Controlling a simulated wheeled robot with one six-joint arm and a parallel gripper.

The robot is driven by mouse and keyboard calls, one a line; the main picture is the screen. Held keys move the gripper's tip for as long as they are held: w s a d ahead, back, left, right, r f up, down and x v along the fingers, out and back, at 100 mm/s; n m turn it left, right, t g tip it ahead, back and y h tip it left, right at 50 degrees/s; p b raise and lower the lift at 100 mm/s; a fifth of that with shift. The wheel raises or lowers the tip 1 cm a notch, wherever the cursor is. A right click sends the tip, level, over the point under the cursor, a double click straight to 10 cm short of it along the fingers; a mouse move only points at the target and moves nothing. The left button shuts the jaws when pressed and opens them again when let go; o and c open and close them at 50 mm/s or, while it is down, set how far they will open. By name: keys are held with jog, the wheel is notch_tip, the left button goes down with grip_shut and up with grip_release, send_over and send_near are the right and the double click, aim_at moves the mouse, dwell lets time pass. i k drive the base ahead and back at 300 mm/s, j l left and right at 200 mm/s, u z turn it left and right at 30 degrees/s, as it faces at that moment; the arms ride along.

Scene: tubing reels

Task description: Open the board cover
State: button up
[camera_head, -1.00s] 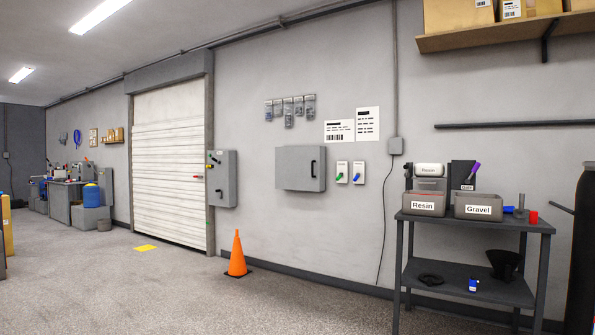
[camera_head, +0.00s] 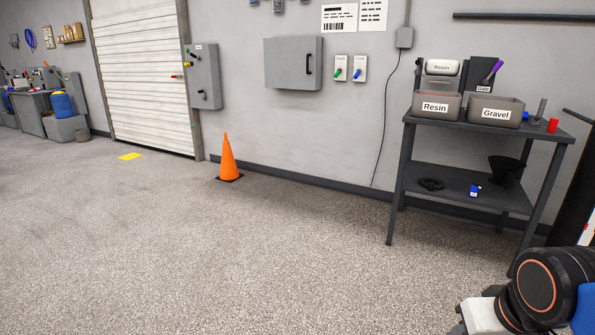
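A grey wall board with a flat cover (camera_head: 291,63) hangs on the wall near the top middle of the head view. Its cover is shut, and a black upright handle (camera_head: 308,64) sits near its right edge. A second grey box (camera_head: 203,77) with knobs is mounted to its left, beside the roller door. Part of my arm shows at the lower right corner, far from the board. My gripper is not in the picture.
An orange cone (camera_head: 228,160) stands on the floor left of the board. A dark shelf table (camera_head: 463,189) with bins marked Resin (camera_head: 435,107) and Gravel (camera_head: 496,111) stands to the right. Two small switches (camera_head: 350,69) are right of the board. The floor ahead is clear.

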aim_at(290, 62)
jog(key=i+j+u, duration=0.25)
jog(key=i, duration=0.8)
jog(key=i+u, duration=0.3)
jog(key=i, duration=0.7)
